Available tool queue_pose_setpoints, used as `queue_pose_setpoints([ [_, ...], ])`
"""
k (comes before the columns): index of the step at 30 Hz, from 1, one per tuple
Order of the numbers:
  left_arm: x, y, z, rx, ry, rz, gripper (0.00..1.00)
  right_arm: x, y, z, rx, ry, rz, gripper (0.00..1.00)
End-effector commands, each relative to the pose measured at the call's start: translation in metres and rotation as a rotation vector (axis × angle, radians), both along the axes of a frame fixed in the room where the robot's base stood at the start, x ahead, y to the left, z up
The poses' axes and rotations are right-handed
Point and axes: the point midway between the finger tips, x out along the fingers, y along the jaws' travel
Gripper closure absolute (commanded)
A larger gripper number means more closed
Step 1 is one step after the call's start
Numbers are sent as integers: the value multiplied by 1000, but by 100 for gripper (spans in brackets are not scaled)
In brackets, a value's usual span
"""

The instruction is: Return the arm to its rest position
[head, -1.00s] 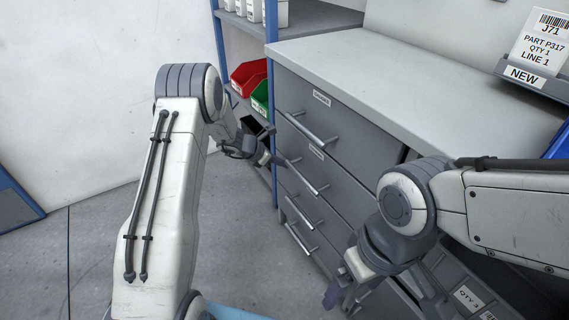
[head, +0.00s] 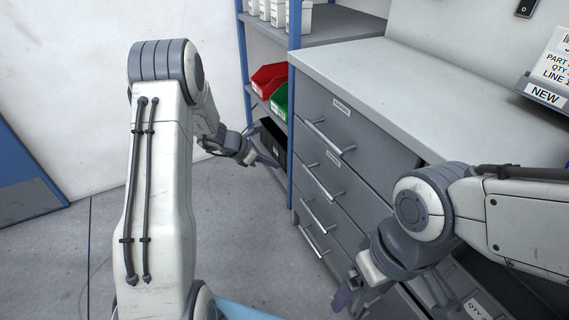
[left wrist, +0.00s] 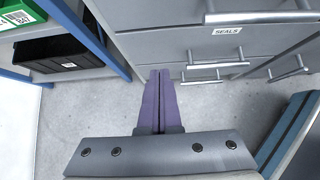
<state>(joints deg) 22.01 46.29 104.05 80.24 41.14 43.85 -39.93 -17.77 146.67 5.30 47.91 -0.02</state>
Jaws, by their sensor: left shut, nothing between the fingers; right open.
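My left gripper (head: 266,160) is in front of the shelf unit and the left end of the drawer cabinet. It is shut and empty. In the left wrist view its two purple fingers (left wrist: 159,100) lie together over the grey floor, with no contact on a drawer seen. My left arm stands bent at the left of the head view. My right gripper (head: 352,297) is low in front of the cabinet at the lower right. It is open, and its fingers are partly hidden by its own wrist.
The grey drawer cabinet (head: 362,128) has several handled drawers, all looking closed. Left of it is a blue-posted shelf unit (head: 296,85) with a red bin (head: 268,77), a green bin (head: 280,102) and a black bin (head: 272,140). Open floor (head: 250,235) lies before them.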

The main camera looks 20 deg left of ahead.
Motion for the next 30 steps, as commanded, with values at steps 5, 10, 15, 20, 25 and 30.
queue_pose_setpoints([
  [5,-8,7,12,0,0,-1,100,0,0,6,0,0,0,8],
  [10,-10,4,15,5,-2,-18,100,0,0,6,0,0,0,8],
  [15,-27,-49,39,86,-49,-248,100,0,0,6,-1,1,0,8],
  [20,-89,-141,81,251,-163,-741,100,0,0,6,-1,1,0,8],
  [25,-194,-210,117,445,-347,-1377,100,0,0,6,0,0,0,8],
  [30,-289,-224,135,614,-549,-1957,100,0,0,6,0,0,0,8],
])
